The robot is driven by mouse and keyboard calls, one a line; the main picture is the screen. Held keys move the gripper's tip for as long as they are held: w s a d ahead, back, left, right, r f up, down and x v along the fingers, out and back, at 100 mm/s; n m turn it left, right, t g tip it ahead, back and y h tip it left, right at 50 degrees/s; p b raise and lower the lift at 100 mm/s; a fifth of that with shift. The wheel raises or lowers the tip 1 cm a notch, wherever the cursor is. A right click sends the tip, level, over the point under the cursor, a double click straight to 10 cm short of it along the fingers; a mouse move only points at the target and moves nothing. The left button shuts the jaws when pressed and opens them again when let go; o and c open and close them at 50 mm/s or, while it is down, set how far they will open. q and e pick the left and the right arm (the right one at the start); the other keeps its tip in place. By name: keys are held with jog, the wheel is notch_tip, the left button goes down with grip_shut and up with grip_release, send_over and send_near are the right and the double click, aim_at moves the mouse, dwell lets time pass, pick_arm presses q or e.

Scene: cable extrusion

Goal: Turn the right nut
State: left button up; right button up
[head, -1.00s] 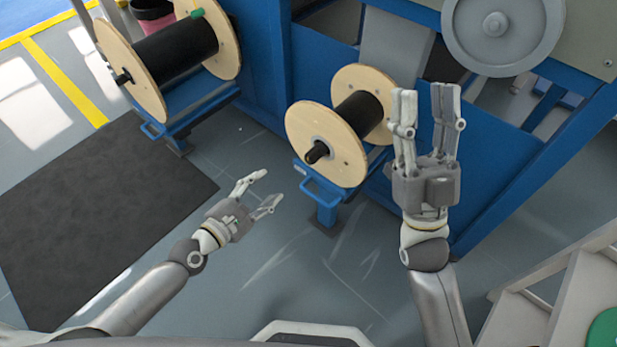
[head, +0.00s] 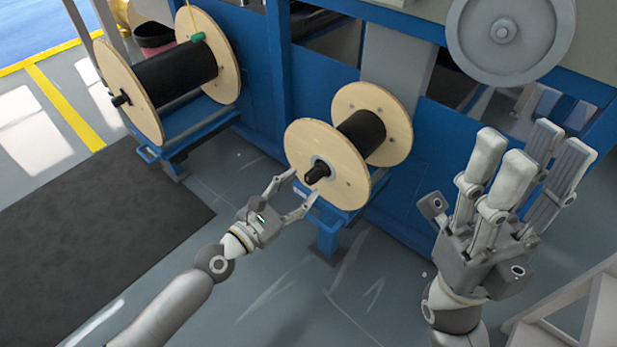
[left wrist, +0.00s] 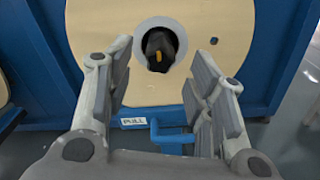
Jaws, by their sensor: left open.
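The right spool (head: 345,145) has pale wooden flanges and a black core on a blue stand. Its dark nut (head: 317,172) sticks out at the middle of the near flange. In the left wrist view the nut (left wrist: 160,50) shows head-on, with an orange mark on it, inside a grey ring. My left gripper (head: 304,184) is open, its fingertips close in front of the nut, one to each side; contact cannot be told. In the left wrist view its fingers (left wrist: 163,68) frame the nut with nothing between them. My right gripper (head: 535,145) is raised at the right, its fingers apart and empty.
A left spool (head: 172,82) stands on another blue stand at the upper left. A blue handle bar (left wrist: 170,135) beside a "PULL" label sits below the right spool. A grey wheel (head: 503,32) is above my right gripper. White steps (head: 570,310) stand at lower right.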

aim_at(308, 181)
pick_arm(q)
jog(key=shift+x, duration=1.95)
jog(key=c, duration=1)
